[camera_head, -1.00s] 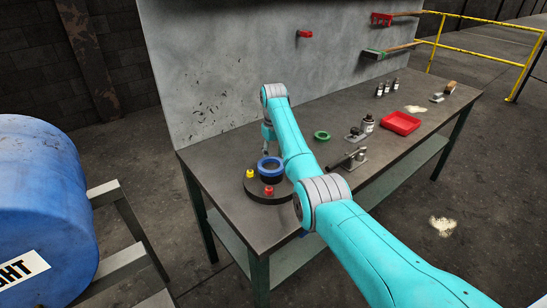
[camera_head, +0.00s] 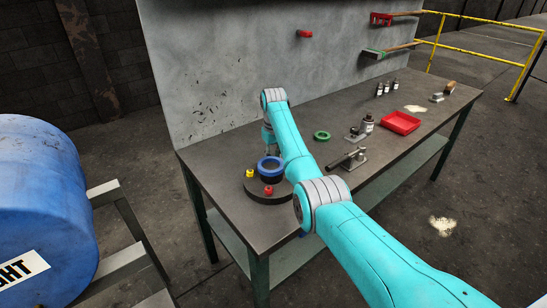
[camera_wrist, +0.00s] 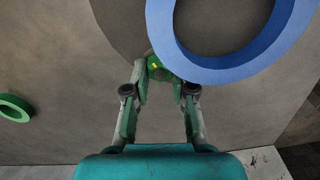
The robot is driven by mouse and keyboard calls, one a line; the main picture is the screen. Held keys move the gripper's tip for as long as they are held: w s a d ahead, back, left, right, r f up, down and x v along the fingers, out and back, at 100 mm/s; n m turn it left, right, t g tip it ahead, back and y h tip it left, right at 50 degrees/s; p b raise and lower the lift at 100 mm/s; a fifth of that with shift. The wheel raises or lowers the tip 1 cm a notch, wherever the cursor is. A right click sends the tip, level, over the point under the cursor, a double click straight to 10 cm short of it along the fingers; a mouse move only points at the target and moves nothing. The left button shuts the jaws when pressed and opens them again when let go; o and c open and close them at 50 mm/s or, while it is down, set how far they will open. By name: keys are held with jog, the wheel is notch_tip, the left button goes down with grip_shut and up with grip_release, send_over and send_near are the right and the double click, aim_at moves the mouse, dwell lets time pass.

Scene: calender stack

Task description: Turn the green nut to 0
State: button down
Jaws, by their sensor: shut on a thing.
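The green nut (camera_wrist: 155,69) shows in the wrist view, with a small yellow mark on it. It sits at the edge of the dark round base (camera_wrist: 120,25), close beside the blue ring (camera_wrist: 165,35). My gripper (camera_wrist: 164,76) is shut on the green nut, its fingers partly covering it. The number scale and the 0 cannot be made out. The green nut is hidden there.
A grey panel (camera_head: 225,70) rises behind.

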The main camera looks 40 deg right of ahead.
jog(key=m, duration=0.3)
jog(key=shift+d+m, duration=0.1)
jog(key=shift+m, duration=0.3)
jog(key=m, duration=0.3)
jog(key=shift+m, duration=0.3)
jog(key=m, duration=0.4)
jog(key=shift+s+d, duration=0.1)
jog(key=shift+m, duration=1.8)
jog(key=c, duration=1)
grip_release()
jog(key=shift+s, duration=0.1)
jog(key=shift+o, duration=0.2)
